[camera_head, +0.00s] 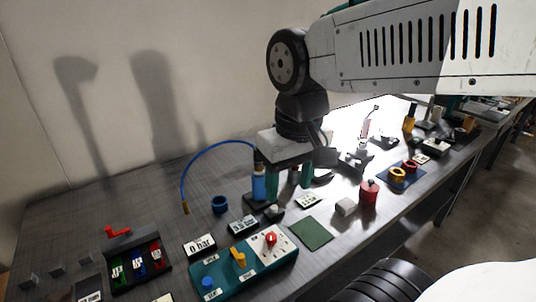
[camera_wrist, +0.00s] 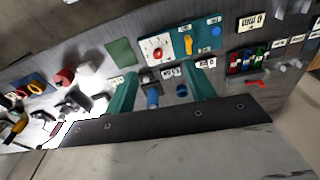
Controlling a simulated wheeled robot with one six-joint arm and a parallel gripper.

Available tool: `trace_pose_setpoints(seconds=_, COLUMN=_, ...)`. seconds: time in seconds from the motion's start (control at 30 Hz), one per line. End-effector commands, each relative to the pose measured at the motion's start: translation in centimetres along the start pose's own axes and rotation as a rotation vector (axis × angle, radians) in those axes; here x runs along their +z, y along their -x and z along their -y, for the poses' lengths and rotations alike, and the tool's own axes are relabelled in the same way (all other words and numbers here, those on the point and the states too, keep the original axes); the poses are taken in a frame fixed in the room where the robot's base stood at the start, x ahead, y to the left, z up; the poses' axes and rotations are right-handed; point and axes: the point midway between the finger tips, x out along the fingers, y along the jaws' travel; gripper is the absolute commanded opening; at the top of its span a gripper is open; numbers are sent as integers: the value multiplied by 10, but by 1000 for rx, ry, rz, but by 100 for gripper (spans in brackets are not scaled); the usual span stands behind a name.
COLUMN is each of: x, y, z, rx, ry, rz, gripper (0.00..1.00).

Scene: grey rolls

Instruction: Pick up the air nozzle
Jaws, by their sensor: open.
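The likely air nozzle (camera_head: 259,187) is an upright blue body with a dark top on a small black base. A thin blue hose (camera_head: 208,157) arcs left from near its top, ending in a brass-coloured tip. In the wrist view the blue body (camera_wrist: 153,97) shows between my green fingers, nearer the left one.
A blue ring (camera_head: 220,204) stands left of the nozzle. A teal control panel (camera_head: 243,272) with a red knob lies in front, beside a green mat (camera_head: 311,233). A red canister (camera_head: 368,192) and a blue tray (camera_head: 393,181) with rings stand right. The wall is behind.

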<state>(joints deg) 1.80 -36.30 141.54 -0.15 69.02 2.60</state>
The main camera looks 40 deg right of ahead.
Motion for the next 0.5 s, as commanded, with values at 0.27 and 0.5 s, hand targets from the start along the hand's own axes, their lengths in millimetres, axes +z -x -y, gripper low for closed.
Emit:
trace_pose_setpoints(seconds=0.27, x=-132, y=-9, z=-30, rx=12, ry=-230, rz=51, gripper=54)
trace_pose_setpoints(seconds=0.5, x=-233, y=-54, z=-67, rx=22, ry=-409, rz=82, gripper=54)
